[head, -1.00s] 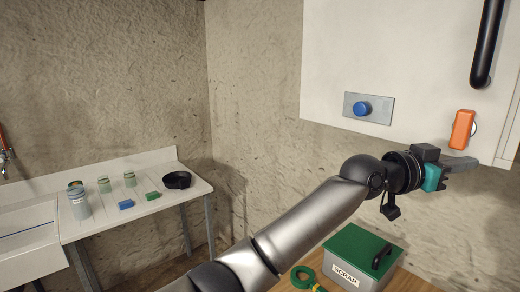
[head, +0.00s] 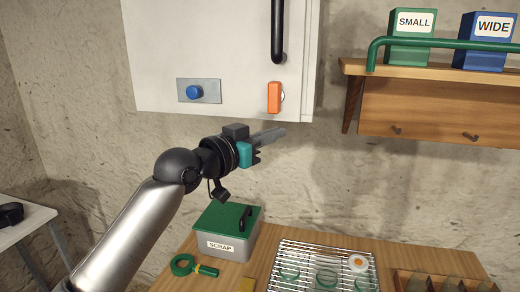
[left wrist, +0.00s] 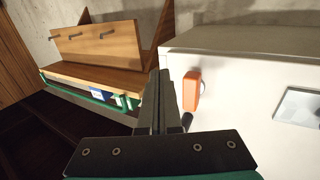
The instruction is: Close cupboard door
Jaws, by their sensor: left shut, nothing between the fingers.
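The white cupboard (head: 225,50) hangs on the wall, its front bearing a black vertical handle (head: 278,30), an orange latch (head: 274,97) and a blue knob (head: 194,92) on a grey plate. The door looks flush or nearly so; I cannot tell whether it is fully closed. My left gripper (head: 278,134) is shut and empty, just below the cupboard's lower edge near the latch. In the left wrist view its fingers (left wrist: 160,92) point past the white front (left wrist: 245,105), with the orange latch (left wrist: 192,90) beside them. My right gripper is not in view.
A wooden shelf (head: 430,73) with a green rail (head: 450,43) and two boxes is at the right. Below are a green-lidded SCRAP box (head: 227,245), a wire rack (head: 322,245) and a wooden worktop (head: 440,260). The wall between cupboard and shelf is free.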

